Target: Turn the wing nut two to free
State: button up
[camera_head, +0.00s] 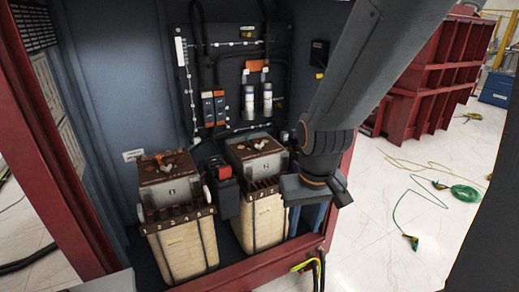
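Two transformer units stand side by side in the cabinet. The left transformer (183,247) and the right transformer (264,222) have cream bodies and brown tops. Small copper-coloured and pale fittings (168,160) sit on the left top, and similar fittings (259,144) sit on the right top. They are too small to tell which is wing nut two. My gripper (308,220) is at the right of the right transformer, pointing down and apart from the fittings in the picture. Blue-grey upright shapes show below its dark body; I cannot tell whether they are its fingers, or its opening.
A black box with a red top (222,172) stands between the transformers. Cables and fuses line the back panel (232,75). The red cabinet sill (245,272) runs along the front. Green cable (466,195) lies on the open white floor at right.

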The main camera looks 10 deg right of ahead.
aim_at(258, 147)
jog(key=u, duration=0.45)
jog(key=k, duration=0.55)
jog(key=u, duration=0.45)
jog(key=i, duration=0.5)
jog(key=z, duration=0.9)
jog(key=i, duration=0.9)
jog(key=z, duration=0.65)
